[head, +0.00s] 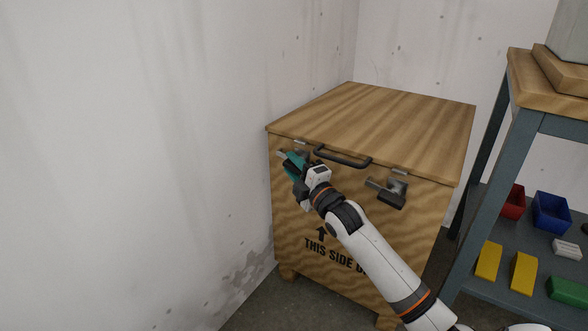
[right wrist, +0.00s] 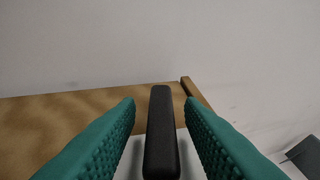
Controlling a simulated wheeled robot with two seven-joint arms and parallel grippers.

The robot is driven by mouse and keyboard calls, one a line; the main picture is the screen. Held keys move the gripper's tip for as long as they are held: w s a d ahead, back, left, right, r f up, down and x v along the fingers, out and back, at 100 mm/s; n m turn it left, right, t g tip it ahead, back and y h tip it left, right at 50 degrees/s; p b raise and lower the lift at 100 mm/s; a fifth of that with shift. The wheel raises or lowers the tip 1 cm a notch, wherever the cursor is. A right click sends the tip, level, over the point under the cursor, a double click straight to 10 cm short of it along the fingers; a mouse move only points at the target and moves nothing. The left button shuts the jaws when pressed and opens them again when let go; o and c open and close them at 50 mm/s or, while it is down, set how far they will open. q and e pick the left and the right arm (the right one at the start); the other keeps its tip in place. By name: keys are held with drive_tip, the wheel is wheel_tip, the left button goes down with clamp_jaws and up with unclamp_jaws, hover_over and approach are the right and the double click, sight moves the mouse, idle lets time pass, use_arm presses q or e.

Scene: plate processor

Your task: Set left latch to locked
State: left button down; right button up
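A wooden crate (head: 360,230) stands in the corner with its lid (head: 375,125) down. My right gripper (head: 289,163) is at the upper left of its front, over the left latch, which it mostly hides in the head view. In the right wrist view, the dark bar of the left latch (right wrist: 161,135) stands upright between the two teal fingers (right wrist: 160,118). The fingers are apart, with a narrow gap on each side of the bar. Whether the latch is locked cannot be told. The right latch (head: 388,191) is at the right of the front. My left gripper is not in view.
A dark handle (head: 342,157) is on the crate's front, close to the right of my gripper. A concrete wall (head: 150,150) is on the left. A metal shelf (head: 490,180) with coloured bins stands to the right.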

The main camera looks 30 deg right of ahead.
drive_tip(key=shift+c, duration=0.4)
clamp_jaws()
